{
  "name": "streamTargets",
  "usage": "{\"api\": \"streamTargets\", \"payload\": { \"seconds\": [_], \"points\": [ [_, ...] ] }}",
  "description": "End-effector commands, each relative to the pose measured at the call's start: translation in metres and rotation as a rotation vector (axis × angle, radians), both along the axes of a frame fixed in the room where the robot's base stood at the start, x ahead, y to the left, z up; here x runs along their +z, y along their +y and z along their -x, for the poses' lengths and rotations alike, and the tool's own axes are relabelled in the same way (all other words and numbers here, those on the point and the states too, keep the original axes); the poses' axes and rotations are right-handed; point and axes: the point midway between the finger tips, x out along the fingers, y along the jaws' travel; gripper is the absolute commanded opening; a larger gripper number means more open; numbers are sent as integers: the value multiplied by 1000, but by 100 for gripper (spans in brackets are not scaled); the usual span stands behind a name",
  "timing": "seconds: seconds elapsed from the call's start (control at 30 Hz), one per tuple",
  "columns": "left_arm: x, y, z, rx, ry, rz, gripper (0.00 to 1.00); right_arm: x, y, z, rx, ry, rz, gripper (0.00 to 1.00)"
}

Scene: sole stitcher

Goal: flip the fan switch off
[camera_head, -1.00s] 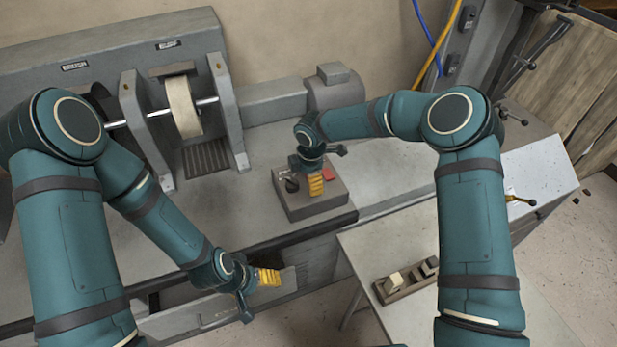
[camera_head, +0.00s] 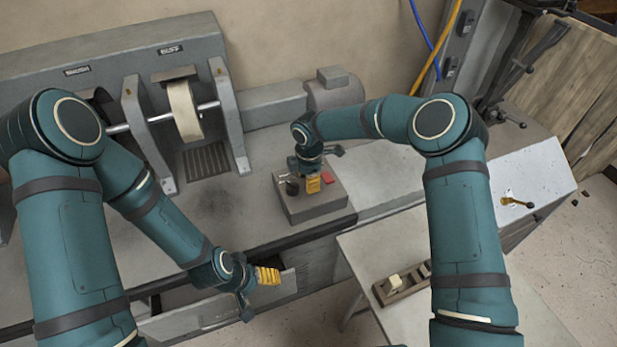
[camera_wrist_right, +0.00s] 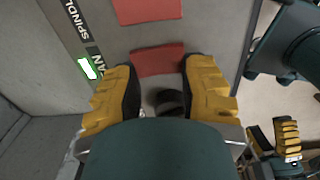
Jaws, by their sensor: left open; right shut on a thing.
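The grey control box (camera_head: 315,206) stands on the bench with my right gripper (camera_head: 314,184) right over its top. My left gripper (camera_head: 268,276) is open and empty by the open drawer below the bench edge.
A dark knob (camera_head: 291,188) stands on the box's left side. The buffing machine (camera_head: 186,108) is behind to the left. A small table with a wooden holder (camera_head: 398,287) is front right.

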Motion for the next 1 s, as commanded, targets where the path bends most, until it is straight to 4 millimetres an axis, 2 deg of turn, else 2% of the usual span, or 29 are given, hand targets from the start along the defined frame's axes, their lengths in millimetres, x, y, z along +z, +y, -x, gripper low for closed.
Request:
{"api": "streamTargets", "payload": {
  "seconds": [0.07,0.37,0.4,0.5,0.83,1.0],
  "points": [
    [5,0,-1,2,-2,0,74,-1,0,1,1,26,6,8],
    [4,0,-2,2,-3,0,74,-4,0,2,3,39,10,8],
    [4,0,-1,2,-3,0,74,-4,0,2,3,39,10,50],
    [4,0,-1,2,-3,0,74,-4,0,2,3,39,10,83],
    [4,0,-1,2,-2,0,74,0,0,1,2,34,8,83],
    [4,0,-1,2,-2,0,74,17,1,0,2,30,8,83]
  ]
}}
